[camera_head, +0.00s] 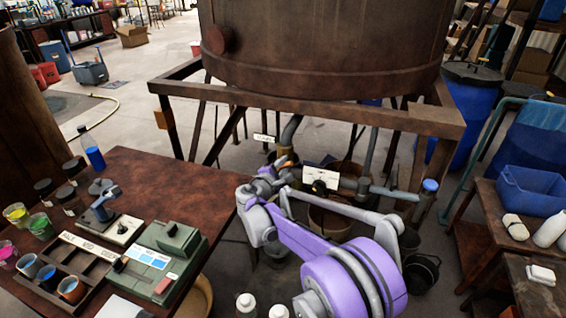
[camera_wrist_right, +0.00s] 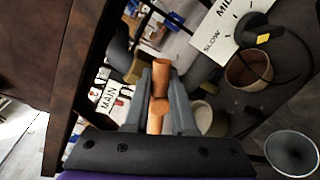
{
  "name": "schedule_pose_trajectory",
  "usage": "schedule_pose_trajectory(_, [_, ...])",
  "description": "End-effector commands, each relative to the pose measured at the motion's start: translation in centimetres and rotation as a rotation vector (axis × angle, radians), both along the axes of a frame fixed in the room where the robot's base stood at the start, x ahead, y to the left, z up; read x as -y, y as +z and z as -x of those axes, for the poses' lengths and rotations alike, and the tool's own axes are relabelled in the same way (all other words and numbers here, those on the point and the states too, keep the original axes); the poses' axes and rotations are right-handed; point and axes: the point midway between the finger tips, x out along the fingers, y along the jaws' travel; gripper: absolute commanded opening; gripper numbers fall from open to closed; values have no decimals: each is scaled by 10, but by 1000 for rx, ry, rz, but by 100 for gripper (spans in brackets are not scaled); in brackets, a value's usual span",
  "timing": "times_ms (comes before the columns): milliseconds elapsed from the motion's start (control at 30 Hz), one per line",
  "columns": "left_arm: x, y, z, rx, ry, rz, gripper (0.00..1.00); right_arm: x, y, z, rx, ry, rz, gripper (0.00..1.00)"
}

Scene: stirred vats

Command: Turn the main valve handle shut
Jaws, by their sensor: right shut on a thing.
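The main valve handle (camera_wrist_right: 160,113) is a copper-orange bar in the right wrist view, next to a white label (camera_wrist_right: 113,102) reading MAIN. My right gripper (camera_wrist_right: 161,104) is shut on this handle, with a grey finger on each side of it. In the head view my purple and grey right arm reaches under the big vat to the pipework, and the gripper (camera_head: 268,174) is at an orange part of the valve (camera_head: 282,161). The gripper and arm hide most of the handle there. My left gripper is not in view.
A white dial plate (camera_head: 318,178) with a black knob sits right of the gripper. The rusty vat (camera_head: 320,45) and its frame (camera_head: 300,108) stand overhead. A brown table (camera_head: 180,175) with jars and a control box (camera_head: 160,262) is at left. Buckets stand below the pipes.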

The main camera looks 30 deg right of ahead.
Motion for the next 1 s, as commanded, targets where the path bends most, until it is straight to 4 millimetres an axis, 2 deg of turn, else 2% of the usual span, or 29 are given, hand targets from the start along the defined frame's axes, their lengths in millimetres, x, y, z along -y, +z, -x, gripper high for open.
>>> schedule_pose_trajectory(500, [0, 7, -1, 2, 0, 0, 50, 2, -9, 2, 286, -1, -245, 0])
schedule_pose_trajectory(1000, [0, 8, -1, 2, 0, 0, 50, 1, -11, 2, 358, -1, -307, 0])
